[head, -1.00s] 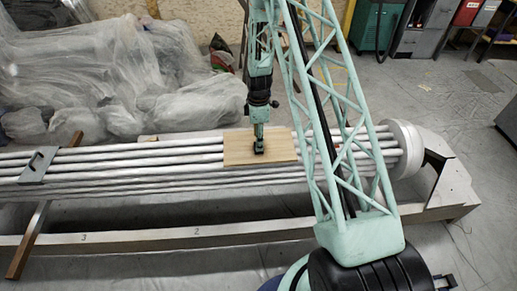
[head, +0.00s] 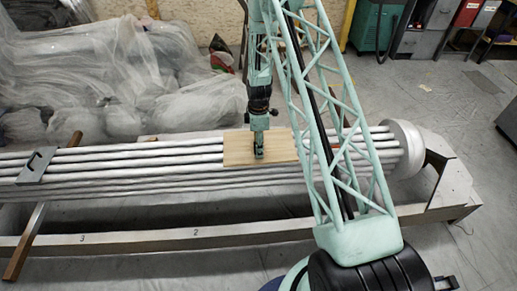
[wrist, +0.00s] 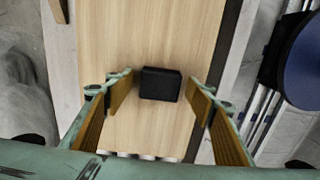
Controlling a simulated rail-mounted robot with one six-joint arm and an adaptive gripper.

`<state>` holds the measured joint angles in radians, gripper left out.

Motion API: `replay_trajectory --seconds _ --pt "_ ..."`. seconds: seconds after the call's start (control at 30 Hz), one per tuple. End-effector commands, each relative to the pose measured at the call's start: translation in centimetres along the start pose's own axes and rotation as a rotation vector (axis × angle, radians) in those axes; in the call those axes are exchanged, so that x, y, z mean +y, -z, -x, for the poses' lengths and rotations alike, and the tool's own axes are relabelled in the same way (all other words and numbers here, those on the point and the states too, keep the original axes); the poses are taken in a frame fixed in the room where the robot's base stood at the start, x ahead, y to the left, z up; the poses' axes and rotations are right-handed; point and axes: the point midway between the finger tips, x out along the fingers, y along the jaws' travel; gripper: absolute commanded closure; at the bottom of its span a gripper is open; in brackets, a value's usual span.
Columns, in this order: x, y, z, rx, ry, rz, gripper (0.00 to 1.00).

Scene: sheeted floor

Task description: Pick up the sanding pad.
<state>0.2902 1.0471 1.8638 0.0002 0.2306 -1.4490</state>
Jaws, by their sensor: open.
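The sanding pad is a small black block (wrist: 161,84) lying on a light wooden board (wrist: 150,30) in the wrist view. My gripper (wrist: 160,92) is open above the board, with one wood-coloured finger on each side of the pad and a gap between each finger and the pad. In the head view my gripper (head: 259,152) is over the wooden board (head: 236,150), and the pad is hard to make out beneath it.
The board rests on a bundle of long grey pipes (head: 130,160). A dark bracket with a handle (head: 37,165) sits on the pipes at left. Sheeted bundles (head: 110,75) lie behind. The floor at right (head: 440,100) is mostly clear.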

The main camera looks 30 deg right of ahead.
Motion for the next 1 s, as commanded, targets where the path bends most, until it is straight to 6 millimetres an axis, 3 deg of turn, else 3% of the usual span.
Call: replay_trajectory --seconds 0.13,0.4,1.0 --pt "0.0 0.0 0.0 0.000 0.000 0.000 0.50" --pt "0.0 0.0 0.0 0.000 0.000 0.000 0.75" --pt "0.0 0.0 1.0 0.000 0.000 0.000 0.77"
